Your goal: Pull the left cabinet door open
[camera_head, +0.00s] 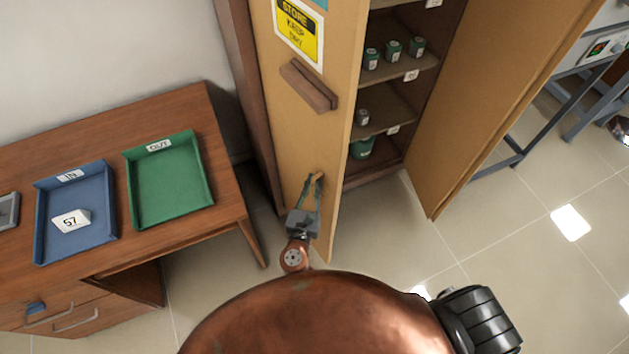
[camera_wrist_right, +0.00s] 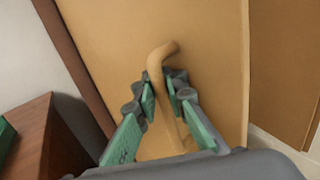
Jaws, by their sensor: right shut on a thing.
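The left cabinet door (camera_head: 287,140) is a tan panel with a yellow sign and stands ajar, with shelves showing to its right. Its handle (camera_wrist_right: 161,52) is a tan bent bar low on the door's face. My right gripper (camera_head: 315,184) is shut on this handle. In the right wrist view, the green-padded fingers of my right gripper (camera_wrist_right: 163,88) lie on either side of the bar, and its bent upper end sticks out beyond them. My left gripper is not in view.
The right cabinet door (camera_head: 505,90) stands wide open. A wooden desk (camera_head: 225,220) at left holds a blue tray (camera_head: 100,235) and a green tray (camera_head: 170,185). Open tiled floor (camera_head: 390,245) lies before the cabinet.

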